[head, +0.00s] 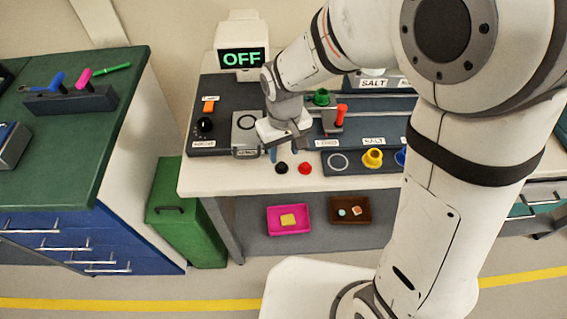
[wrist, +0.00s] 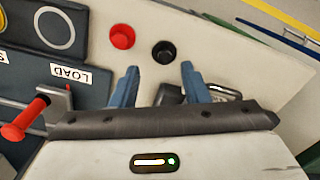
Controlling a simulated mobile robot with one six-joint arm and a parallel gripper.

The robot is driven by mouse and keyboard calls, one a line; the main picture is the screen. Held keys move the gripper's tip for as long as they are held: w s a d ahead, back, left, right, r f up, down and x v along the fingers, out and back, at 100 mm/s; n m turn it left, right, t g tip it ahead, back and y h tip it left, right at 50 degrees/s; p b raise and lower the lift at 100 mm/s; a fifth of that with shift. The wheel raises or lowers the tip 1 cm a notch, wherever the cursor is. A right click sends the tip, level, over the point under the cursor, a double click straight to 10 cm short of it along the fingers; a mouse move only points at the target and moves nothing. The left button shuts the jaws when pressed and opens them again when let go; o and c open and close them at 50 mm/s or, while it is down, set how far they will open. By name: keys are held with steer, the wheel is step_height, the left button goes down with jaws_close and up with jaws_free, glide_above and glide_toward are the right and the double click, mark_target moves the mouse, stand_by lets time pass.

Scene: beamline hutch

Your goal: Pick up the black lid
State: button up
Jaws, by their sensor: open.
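The black lid (head: 282,168) is a small round knob-like piece on the pale bench top near its front edge. In the wrist view the black lid (wrist: 165,52) lies just beyond the fingertips, roughly in line with the gap between them. My gripper (head: 286,151) is above the bench just behind the lid. Its two blue fingers (wrist: 159,70) are apart with nothing held between them. The gap between the fingertips and the lid's height is hard to judge.
A red lid (head: 305,168) sits close beside the black one. A red-handled lever (head: 341,116) rises behind the gripper. A yellow piece (head: 373,158) stands on the dark panel to the right. A metal latch or handle (wrist: 225,92) shows by the right finger.

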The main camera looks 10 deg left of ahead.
mark_target(282, 164)
steer(key=f, duration=0.4)
steer(key=shift+s+a+f, duration=0.15)
steer(key=shift+a, duration=0.05)
jaws_close()
